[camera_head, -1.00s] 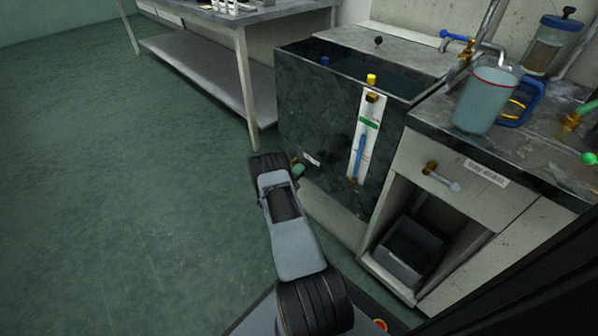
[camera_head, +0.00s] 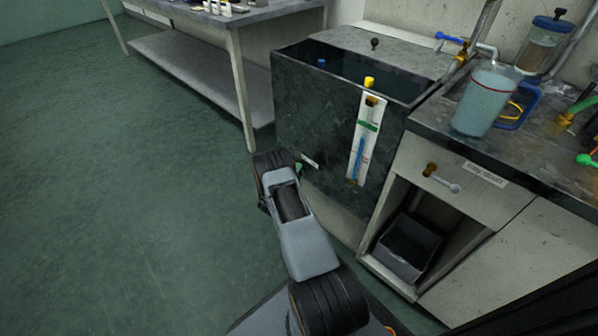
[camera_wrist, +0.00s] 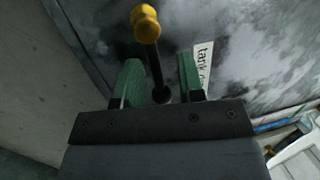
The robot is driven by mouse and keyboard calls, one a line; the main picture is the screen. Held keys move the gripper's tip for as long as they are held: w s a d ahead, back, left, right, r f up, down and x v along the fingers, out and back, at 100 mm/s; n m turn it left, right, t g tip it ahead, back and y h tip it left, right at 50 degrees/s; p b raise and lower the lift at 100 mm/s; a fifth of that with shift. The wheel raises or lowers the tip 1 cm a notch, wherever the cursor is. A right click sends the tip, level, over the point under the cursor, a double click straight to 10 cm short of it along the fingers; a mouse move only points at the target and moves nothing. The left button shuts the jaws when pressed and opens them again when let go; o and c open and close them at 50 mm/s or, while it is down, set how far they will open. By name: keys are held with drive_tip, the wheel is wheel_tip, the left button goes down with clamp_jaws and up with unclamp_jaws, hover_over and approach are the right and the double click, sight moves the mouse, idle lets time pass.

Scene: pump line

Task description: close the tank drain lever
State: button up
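The tank drain lever shows in the wrist view as a dark stem with a yellow knob (camera_wrist: 145,24). The stem comes from a dark round base on the tank wall, and the knob is toward the top of the picture. My gripper (camera_wrist: 160,62) is open, its two green fingers on either side of the stem with a gap visible. Whether either finger touches it I cannot tell. A white label (camera_wrist: 203,68) starting "tank" is right of the fingers. In the head view the dark tank (camera_head: 315,125) stands beyond my arm, which hides the lever and most of the gripper.
A cabinet (camera_head: 480,185) with an open bay holding a dark bin (camera_head: 407,248) stands right of the tank. A pitcher (camera_head: 484,100) is on its counter. A level gauge (camera_head: 363,140) is on the tank front. A table (camera_head: 235,25) stands behind left; the left floor is clear.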

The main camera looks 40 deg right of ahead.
drive_tip(key=p+v, duration=0.3)
drive_tip(key=v, duration=1)
drive_tip(key=shift+a, duration=0.4)
drive_tip(key=shift+f, duration=0.15)
drive_tip(key=s+a+r+m+g+y+p, duration=0.1)
drive_tip(key=s+r+m+g+y+p, duration=0.2)
drive_tip(key=r+m+p, duration=0.95)
drive_tip(key=s+a+r+m+g+y+p, duration=0.1)
drive_tip(key=r+m+g+y+p, duration=0.35)
drive_tip(key=r, duration=1.65)
drive_tip(key=s+a+r+m+t+y+p, duration=0.2)
drive_tip(key=s+a+r+m+y+p, duration=0.2)
drive_tip(key=r+m, duration=0.3)
drive_tip(key=s+a+r+m+t+y+p, duration=0.2)
drive_tip(key=s+a+r+m+y+p, duration=0.2)
drive_tip(key=r, duration=1.1)
drive_tip(key=s+a+r+m+t+y+p, duration=0.2)
drive_tip(key=s+a+r+m+y+p, duration=0.2)
drive_tip(key=r+m, duration=0.7)
drive_tip(key=s+a+p, duration=0.2)
drive_tip(key=a+p, duration=0.2)
drive_tip(key=a, duration=0.1)
drive_tip(key=shift+s+r, duration=0.2)
drive_tip(key=shift+r, duration=0.1)
drive_tip(key=shift+d+t, duration=0.1)
drive_tip(key=shift+t, duration=0.15)
